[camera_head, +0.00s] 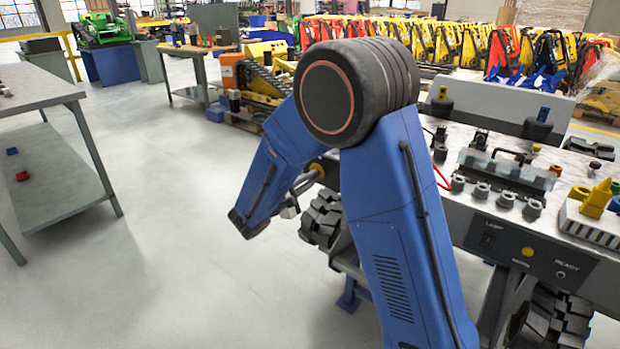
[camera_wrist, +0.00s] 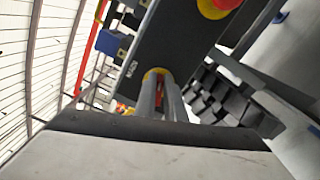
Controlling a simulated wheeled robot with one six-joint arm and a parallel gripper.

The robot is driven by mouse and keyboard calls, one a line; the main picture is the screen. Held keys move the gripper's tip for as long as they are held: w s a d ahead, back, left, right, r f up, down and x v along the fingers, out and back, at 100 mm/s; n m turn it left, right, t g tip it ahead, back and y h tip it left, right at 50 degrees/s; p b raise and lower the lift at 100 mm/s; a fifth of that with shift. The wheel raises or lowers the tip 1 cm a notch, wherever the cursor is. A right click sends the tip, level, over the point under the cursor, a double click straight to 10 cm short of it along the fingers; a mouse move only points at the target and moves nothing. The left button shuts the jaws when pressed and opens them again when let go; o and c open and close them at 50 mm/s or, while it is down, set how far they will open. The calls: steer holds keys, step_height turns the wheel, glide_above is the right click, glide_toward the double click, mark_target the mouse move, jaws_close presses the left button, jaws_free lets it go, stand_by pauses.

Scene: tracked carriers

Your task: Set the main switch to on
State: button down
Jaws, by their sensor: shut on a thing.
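The main switch (camera_wrist: 152,74) shows in the wrist view as a yellow plate with a bit of red, on a dark panel (camera_wrist: 150,45) beside a label reading MAIN. My gripper (camera_wrist: 167,88) is shut on the switch's knob, its two grey fingers pointing at the plate. The fingers hide most of the knob, so I cannot tell which way it is set.
A red knob on yellow (camera_wrist: 217,6) sits on the same panel, close to the switch. Black tracks (camera_head: 321,220) run under the carrier. A grey table (camera_head: 60,185) stands at the left. The floor (camera_head: 170,240) between is clear.

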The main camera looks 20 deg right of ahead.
steer(key=shift+s+f+m, duration=0.1)
steer(key=shift+f+m, duration=0.1)
steer(key=shift+m, duration=0.75)
steer(key=shift+f+m, duration=0.2)
steer(key=shift+m, duration=0.75)
steer(key=c, duration=1.8)
jaws_free()
steer(key=shift+c, duration=0.2)
steer(key=v, duration=1.7)
steer(key=shift+s+a, duration=0.1)
